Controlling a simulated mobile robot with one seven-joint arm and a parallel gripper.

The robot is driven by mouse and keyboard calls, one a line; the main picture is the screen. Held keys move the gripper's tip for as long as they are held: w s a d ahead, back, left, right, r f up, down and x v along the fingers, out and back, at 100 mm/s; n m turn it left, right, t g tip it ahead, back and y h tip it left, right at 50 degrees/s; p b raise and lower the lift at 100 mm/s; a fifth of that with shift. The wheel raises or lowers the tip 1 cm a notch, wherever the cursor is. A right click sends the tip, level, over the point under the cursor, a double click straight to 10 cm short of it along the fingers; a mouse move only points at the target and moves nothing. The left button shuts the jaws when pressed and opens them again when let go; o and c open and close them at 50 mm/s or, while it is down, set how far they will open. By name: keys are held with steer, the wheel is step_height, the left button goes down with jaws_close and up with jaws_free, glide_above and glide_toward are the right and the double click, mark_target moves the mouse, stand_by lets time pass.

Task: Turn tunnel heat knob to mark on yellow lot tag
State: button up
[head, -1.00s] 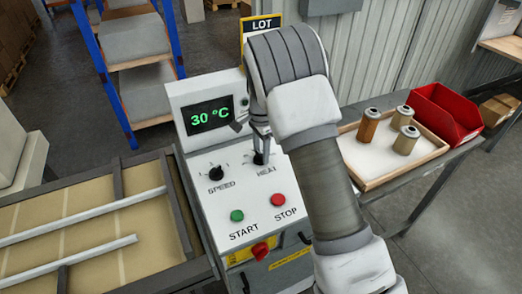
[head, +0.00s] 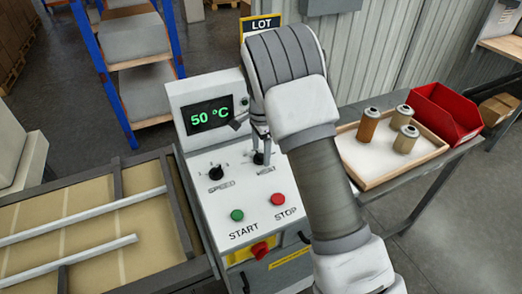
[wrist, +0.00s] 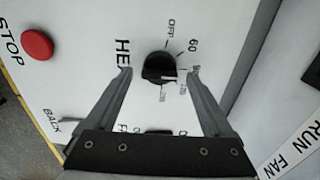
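The black heat knob (wrist: 159,68) sits on the white panel; in the head view it (head: 259,158) is partly covered by my gripper. My gripper (wrist: 160,71) is open, one finger on each side of the knob with a visible gap to it. The knob's white pointer line points right in the wrist view, toward a mark partly hidden by the right finger. OFF and 60 are readable beside it. The display (head: 209,115) reads 50 °C. The yellow lot tag (head: 246,23) stands behind the panel; only LOT is readable, the rest is behind my arm.
The speed knob (head: 215,173), green START button (head: 237,215) and red STOP button (head: 278,199) are close by on the panel. A red knob (head: 259,249) is on the front. A tray (head: 372,184) with canisters and a red bin (head: 447,112) stand right.

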mark_target(261, 153)
steer(key=shift+r, duration=0.1)
step_height(261, 153, up, 17)
stand_by(0.6)
steer(key=shift+r, duration=0.1)
